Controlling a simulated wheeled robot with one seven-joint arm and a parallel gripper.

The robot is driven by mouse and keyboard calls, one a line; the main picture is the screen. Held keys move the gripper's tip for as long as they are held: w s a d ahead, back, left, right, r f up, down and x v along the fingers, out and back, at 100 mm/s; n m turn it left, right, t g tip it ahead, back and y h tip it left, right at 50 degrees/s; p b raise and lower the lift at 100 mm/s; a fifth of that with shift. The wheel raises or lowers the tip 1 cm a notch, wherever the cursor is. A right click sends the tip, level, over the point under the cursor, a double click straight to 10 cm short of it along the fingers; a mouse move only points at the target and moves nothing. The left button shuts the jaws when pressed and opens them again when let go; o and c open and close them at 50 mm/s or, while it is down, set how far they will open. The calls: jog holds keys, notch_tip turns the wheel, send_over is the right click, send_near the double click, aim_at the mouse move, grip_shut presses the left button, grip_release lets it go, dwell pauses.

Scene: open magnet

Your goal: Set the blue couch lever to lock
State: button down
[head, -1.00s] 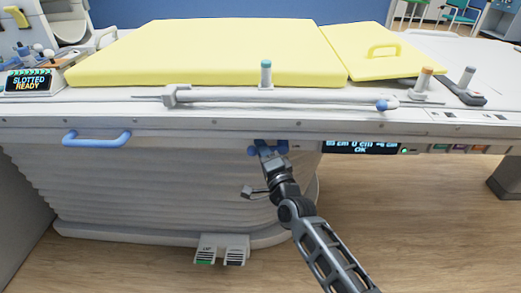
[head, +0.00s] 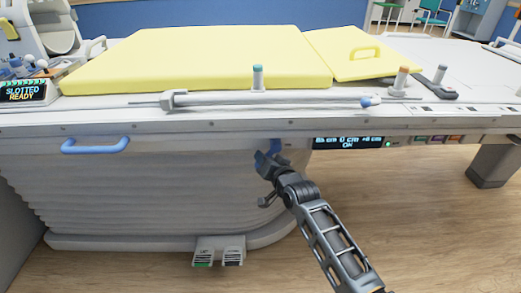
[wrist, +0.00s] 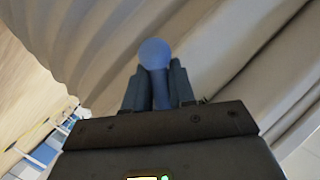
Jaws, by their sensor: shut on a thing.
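The blue couch lever (wrist: 154,54) has a round knob and stands between my gripper's two fingers in the wrist view, with its knob past the fingertips. In the head view the lever (head: 276,146) sits just under the couch edge, left of the display, and is partly covered by my gripper. My gripper (head: 263,160) is shut on the lever; the fingers also show in the wrist view (wrist: 157,78). The lever's lock marking cannot be made out.
A display (head: 349,142) with small text and buttons is right of the lever. A blue handle (head: 95,146) is at the left on the couch front. Foot pedals (head: 219,250) stand below on the floor. A ribbed skirt (head: 160,195) lies behind my arm.

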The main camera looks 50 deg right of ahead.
jog(key=shift+s+d+f+n+g+h+p, duration=0.2)
jog(key=shift+s+d+n+g+p, duration=0.2)
jog(key=shift+n+g+p, duration=0.3)
jog(key=shift+s+d+f+n+g+h+p, duration=0.2)
jog(key=shift+s+n+g+p, duration=0.25)
jog(key=shift+n, duration=0.45)
jog(key=shift+s+d+f+n+g+h+p, duration=0.2)
jog(key=shift+s+d+n+g+p, duration=0.35)
jog(key=shift+n, duration=0.25)
jog(key=shift+a, duration=0.1)
jog(key=c, duration=1)
grip_release()
jog(key=shift+c, duration=0.2)
jog(key=shift+r, duration=0.1)
jog(key=v, duration=0.7)
jog(key=shift+s+a, duration=0.2)
jog(key=shift+a, duration=0.05)
jog(key=shift+r, duration=0.15)
